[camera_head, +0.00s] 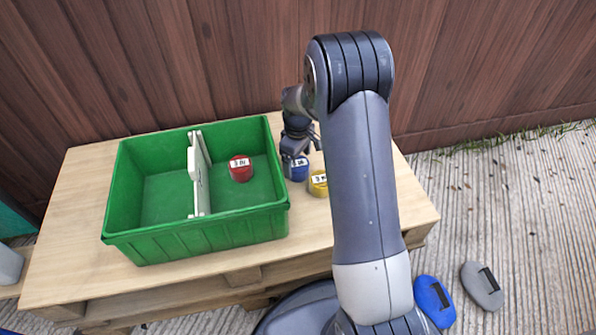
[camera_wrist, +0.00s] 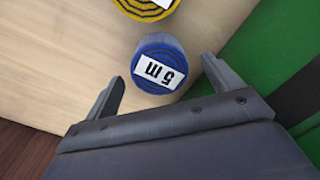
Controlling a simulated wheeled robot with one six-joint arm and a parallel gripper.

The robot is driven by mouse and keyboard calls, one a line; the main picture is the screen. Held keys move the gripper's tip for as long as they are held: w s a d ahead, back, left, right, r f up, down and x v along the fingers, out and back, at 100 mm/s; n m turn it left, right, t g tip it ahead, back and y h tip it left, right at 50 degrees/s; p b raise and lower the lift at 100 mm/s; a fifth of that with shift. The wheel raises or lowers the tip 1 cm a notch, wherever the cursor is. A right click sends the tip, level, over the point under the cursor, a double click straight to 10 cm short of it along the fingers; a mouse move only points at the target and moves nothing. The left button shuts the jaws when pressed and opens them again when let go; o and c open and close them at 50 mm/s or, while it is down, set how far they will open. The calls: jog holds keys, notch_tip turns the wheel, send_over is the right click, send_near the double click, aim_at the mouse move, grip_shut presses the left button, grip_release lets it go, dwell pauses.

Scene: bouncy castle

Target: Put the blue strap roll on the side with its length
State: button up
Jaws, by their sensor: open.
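The blue strap roll (camera_head: 297,172) stands on the wooden table just right of the green crate. In the wrist view the blue roll (camera_wrist: 160,54) carries a white label that reads "5 m", seen upside down. My gripper (camera_head: 300,150) is above the roll. In the wrist view my open gripper (camera_wrist: 162,70) has one finger on each side of the roll, with a gap to both. The green crate (camera_head: 190,236) is split by a white divider (camera_head: 200,172) into a left and a right side. Marks on the divider are too small to read.
A red roll (camera_head: 240,173) sits in the crate's right side; the left side is empty. A yellow roll (camera_head: 317,188) stands close to the blue one on the table. Blue (camera_head: 434,299) and grey (camera_head: 482,286) flat objects lie on the ground at right. A wooden fence stands behind.

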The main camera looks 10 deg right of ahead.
aim_at(298, 163)
notch_tip(298, 163, down, 3)
jog(key=shift+f+b, duration=0.2)
jog(key=shift+b, duration=0.35)
jog(key=shift+r, duration=0.1)
jog(key=c, duration=1.3)
